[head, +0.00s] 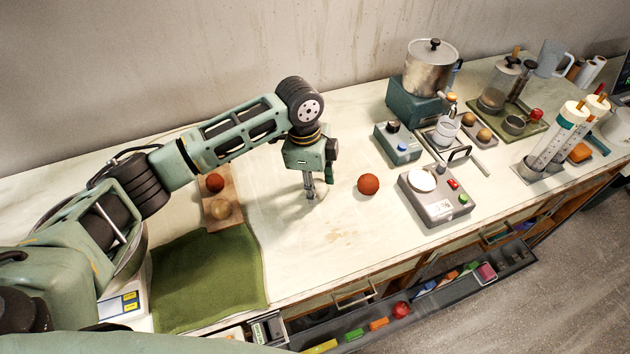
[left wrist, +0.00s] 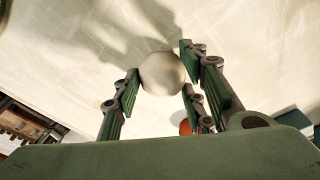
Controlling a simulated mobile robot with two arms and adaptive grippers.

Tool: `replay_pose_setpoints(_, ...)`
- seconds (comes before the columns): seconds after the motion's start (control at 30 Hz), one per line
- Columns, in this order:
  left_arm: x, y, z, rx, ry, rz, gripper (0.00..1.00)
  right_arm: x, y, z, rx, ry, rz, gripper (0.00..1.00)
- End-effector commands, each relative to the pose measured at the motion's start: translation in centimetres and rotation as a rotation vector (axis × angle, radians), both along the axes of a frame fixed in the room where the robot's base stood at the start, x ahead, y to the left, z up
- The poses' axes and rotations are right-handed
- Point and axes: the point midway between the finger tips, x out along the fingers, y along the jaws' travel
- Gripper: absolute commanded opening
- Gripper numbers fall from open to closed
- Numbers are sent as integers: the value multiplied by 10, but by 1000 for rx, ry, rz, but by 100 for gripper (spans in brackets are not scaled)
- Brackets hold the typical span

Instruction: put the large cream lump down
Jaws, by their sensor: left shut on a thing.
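The large cream lump (left wrist: 162,73) is pale and round. In the left wrist view it sits between the fingertips of my left gripper (left wrist: 158,82), which is shut on it. In the head view my left gripper (head: 315,190) points down at the bare middle of the table (head: 310,235). There the lump is mostly hidden by the fingers and blends with the pale tabletop. I cannot tell whether it touches the table. My right gripper is not in view.
A red-brown ball (head: 368,184) lies just right of the gripper. A wooden board (head: 221,191) with two balls and a green cloth (head: 208,275) are left. A scale (head: 436,205) stands right.

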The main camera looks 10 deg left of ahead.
Motion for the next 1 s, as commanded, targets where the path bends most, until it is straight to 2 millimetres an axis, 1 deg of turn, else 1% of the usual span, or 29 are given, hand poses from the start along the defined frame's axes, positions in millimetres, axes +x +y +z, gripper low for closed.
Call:
replay_pose_setpoints(0.27, 0, 0, -3, 0, 1, 0, 4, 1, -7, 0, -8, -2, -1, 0)
replay_pose_setpoints(0.3, 0, 0, -3, 0, 1, 0, 41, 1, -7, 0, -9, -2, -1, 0)
replay_pose_setpoints(0.5, 0, 0, -3, 0, 1, 0, 57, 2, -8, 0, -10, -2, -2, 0)
replay_pose_setpoints(0.83, 0, 0, 0, 0, -1, 0, 57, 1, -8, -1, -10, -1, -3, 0)
replay_pose_setpoints(0.93, 1, 1, 8, -1, -2, -1, 57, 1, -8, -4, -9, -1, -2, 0)
replay_pose_setpoints(1.0, 1, 2, 19, -2, -3, -1, 57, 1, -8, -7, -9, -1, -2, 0)
